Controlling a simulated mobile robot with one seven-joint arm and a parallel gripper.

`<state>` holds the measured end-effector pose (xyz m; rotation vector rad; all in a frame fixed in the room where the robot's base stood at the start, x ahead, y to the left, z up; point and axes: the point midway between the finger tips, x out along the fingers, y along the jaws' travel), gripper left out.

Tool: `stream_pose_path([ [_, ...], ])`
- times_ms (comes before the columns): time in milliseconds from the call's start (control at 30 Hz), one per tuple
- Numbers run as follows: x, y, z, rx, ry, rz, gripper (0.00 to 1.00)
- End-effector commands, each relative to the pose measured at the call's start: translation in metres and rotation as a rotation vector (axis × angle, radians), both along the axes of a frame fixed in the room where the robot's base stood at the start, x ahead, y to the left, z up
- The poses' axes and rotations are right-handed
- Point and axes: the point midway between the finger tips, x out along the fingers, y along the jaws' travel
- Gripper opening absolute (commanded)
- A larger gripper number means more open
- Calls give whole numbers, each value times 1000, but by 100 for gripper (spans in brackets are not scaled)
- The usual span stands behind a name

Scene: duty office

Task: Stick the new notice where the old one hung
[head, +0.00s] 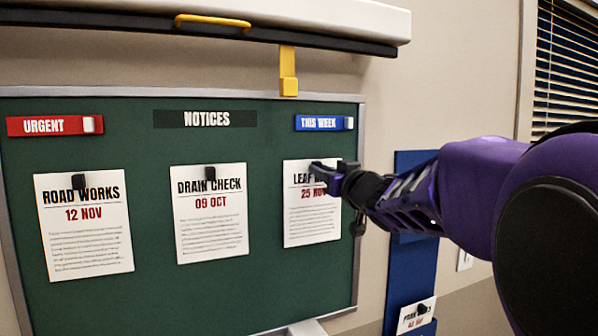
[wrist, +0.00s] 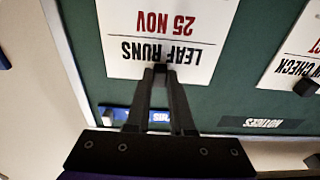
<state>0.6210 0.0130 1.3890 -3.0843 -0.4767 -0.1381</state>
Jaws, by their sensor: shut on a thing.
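The white LEAF RUNS notice (head: 312,222), dated 25 NOV, is at the right of the green board (head: 150,290), below the THIS WEEK label (head: 324,123). It also shows upside down in the wrist view (wrist: 205,55). My gripper (head: 332,180) is at its top edge. In the wrist view the fingertips (wrist: 160,70) are shut on a small black magnet (wrist: 161,67) there. The sheet looks flat to the board; any gap cannot be told. The DRAIN CHECK notice (head: 210,220), 09 OCT, and ROAD WORKS notice (head: 85,230), 12 NOV, hang to its left under black magnets.
An URGENT label (head: 45,126) and NOTICES sign (head: 205,119) are along the board's top. A white housing with a yellow handle (head: 212,21) overhangs it. A blue panel (head: 398,285) at right bears another small notice (head: 415,316), partly cut off. Bare green board lies below the notices.

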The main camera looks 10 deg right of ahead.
Motion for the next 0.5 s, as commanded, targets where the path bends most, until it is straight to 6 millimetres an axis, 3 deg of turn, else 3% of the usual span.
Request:
stream_pose_path([
  [333, 1, 0, 0, 0, -1, 0, 0],
  [367, 1, 0, 0, 0, -1, 0, 26],
  [500, 1, 0, 0, 0, -1, 0, 52],
])
